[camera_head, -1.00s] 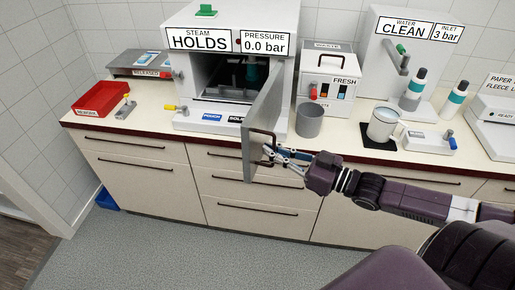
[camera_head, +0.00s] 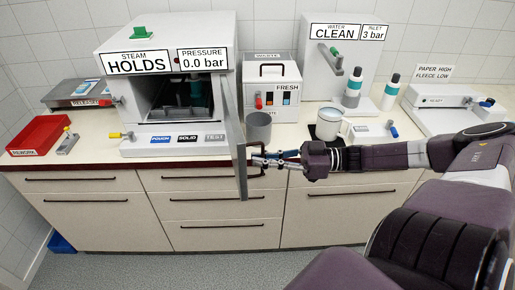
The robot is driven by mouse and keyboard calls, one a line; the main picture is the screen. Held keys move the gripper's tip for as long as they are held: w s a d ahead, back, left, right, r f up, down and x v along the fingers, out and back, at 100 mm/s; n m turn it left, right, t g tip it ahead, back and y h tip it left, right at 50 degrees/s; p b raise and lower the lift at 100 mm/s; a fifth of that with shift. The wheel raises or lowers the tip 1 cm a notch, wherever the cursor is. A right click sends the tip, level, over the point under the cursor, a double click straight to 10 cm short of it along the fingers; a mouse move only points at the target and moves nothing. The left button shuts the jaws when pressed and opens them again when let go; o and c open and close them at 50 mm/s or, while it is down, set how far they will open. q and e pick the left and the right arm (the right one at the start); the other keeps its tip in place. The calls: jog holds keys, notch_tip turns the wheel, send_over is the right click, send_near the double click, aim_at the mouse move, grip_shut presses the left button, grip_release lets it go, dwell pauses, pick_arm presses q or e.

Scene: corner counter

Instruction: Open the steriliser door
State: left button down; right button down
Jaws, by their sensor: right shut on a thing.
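The steriliser (camera_head: 217,88) is a white box on the counter at the left, labelled "STEAM HOLDS" and "PRESSURE 0.0 bar". Its grey door (camera_head: 234,130) stands swung out toward the front, hinged on the right side, seen nearly edge-on. The dark chamber (camera_head: 180,97) is exposed, with a rack and a greenish item inside. My right gripper (camera_head: 262,160) reaches in from the right and is shut on the dark door handle (camera_head: 253,165), on the door's right face. The exact finger contact is small in view. My left gripper is not in view.
A grey cup (camera_head: 258,128) stands on the counter close to the door's right side. A white mug (camera_head: 328,124), bottles (camera_head: 391,92) and a waste box (camera_head: 284,69) are further right. A red tray (camera_head: 38,133) is at left. Drawers (camera_head: 220,206) lie below the counter.

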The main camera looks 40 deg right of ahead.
jog(key=shift+s+f, duration=0.1)
jog(key=shift+f, duration=0.05)
jog(key=c, duration=2.1)
grip_release()
jog(key=v, duration=1.2)
jog(key=shift+d, duration=0.1)
